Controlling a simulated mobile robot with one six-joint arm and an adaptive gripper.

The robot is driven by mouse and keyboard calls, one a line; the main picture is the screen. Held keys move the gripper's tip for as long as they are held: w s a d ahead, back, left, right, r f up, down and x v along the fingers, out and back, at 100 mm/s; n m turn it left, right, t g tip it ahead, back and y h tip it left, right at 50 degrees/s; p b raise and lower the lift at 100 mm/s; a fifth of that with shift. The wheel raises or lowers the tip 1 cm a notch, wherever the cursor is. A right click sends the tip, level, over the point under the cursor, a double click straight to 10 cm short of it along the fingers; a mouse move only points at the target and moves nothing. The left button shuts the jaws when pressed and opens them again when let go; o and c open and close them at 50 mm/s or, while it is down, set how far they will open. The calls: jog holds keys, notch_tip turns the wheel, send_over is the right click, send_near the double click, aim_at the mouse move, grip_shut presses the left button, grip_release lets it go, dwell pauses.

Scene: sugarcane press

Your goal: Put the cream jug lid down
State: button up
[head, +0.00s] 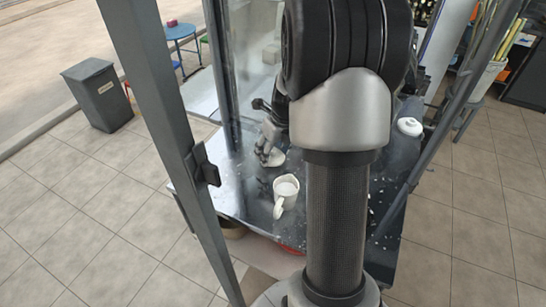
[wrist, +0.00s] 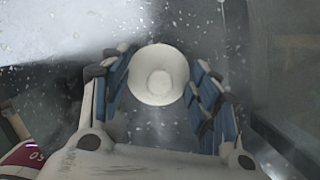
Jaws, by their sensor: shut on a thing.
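The cream jug lid (wrist: 158,75) is a round white piece with a raised centre, held between the blue-padded fingers of my gripper (wrist: 160,84) in the wrist view. In the head view my gripper (head: 267,148) is low over the dark table, with the pale lid (head: 274,159) at its fingertips. I cannot tell whether the lid touches the table. My arm hides part of the table to the right.
The dark, speckled table (head: 232,190) has free room left of the jug. A white lidded pot (head: 410,126) stands on its right side. A grey metal post (head: 165,110) rises at the left front. A grey bin (head: 98,92) stands on the tiled floor.

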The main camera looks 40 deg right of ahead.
aim_at(280, 163)
jog(key=shift+f, duration=0.9)
jog(key=shift+r, duration=0.1)
jog(key=o, duration=1)
jog(key=shift+c, duration=0.2)
jog(key=p+v, duration=0.4)
jog(key=v, duration=0.8)
jog(key=shift+p, duration=0.4)
